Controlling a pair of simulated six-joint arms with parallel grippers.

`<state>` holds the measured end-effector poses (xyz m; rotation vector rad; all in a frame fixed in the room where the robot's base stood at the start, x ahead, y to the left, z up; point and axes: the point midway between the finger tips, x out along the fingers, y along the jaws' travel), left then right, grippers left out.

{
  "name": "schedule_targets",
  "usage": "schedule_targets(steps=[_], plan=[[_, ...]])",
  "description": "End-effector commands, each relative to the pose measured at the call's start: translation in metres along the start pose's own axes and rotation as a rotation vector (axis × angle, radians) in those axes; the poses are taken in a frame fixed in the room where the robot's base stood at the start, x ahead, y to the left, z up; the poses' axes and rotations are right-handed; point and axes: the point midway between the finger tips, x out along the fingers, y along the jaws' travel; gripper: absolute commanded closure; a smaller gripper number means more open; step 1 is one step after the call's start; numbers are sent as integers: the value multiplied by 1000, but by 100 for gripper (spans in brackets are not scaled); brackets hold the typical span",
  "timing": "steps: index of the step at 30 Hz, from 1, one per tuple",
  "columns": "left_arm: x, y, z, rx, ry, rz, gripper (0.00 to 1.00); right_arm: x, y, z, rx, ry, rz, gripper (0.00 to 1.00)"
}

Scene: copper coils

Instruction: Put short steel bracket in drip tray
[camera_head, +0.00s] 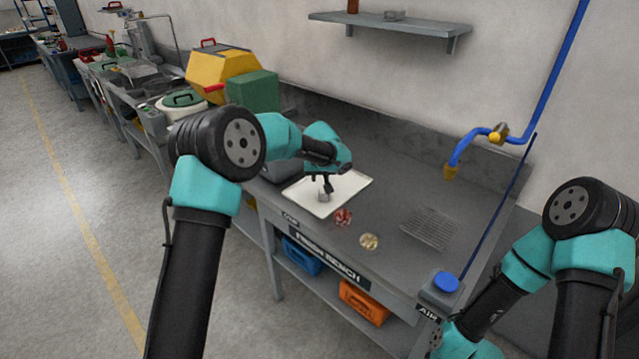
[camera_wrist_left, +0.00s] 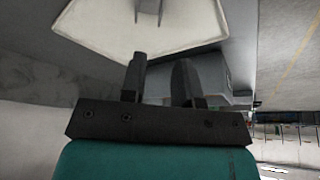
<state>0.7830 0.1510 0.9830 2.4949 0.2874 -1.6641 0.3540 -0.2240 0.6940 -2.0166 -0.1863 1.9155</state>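The drip tray is a white, shallow tray (camera_head: 352,183) on the grey bench; part of it also shows in the left wrist view (camera_wrist_left: 95,28). A small grey metal piece (camera_head: 323,197), which looks like the short steel bracket, is in the tray area just below my left gripper (camera_head: 324,181). It shows at the top edge of the left wrist view (camera_wrist_left: 149,9), apart from the fingers. My left gripper (camera_wrist_left: 160,75) has its two fingers apart with nothing held between them. My right gripper is out of view; only my right arm shows.
A dark grey object (camera_head: 282,171) lies beside the tray's left edge. Red pieces (camera_head: 343,217) and a pale round dish (camera_head: 369,242) sit in front of the tray. A wire rack (camera_head: 428,229) lies to the right, with clear bench between.

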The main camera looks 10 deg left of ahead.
Motion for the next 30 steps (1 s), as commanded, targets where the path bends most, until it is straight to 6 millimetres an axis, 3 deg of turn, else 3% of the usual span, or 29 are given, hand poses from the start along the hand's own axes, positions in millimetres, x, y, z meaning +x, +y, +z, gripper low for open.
schedule_targets(steps=[6,22,26,30], plan=[[-13,-1,0,-1,-1,-1,71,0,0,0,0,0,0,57],[-11,-1,3,2,-6,4,71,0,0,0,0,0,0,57],[1,-2,22,13,-39,39,71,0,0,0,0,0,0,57],[27,-6,72,31,-112,125,71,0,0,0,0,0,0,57]])
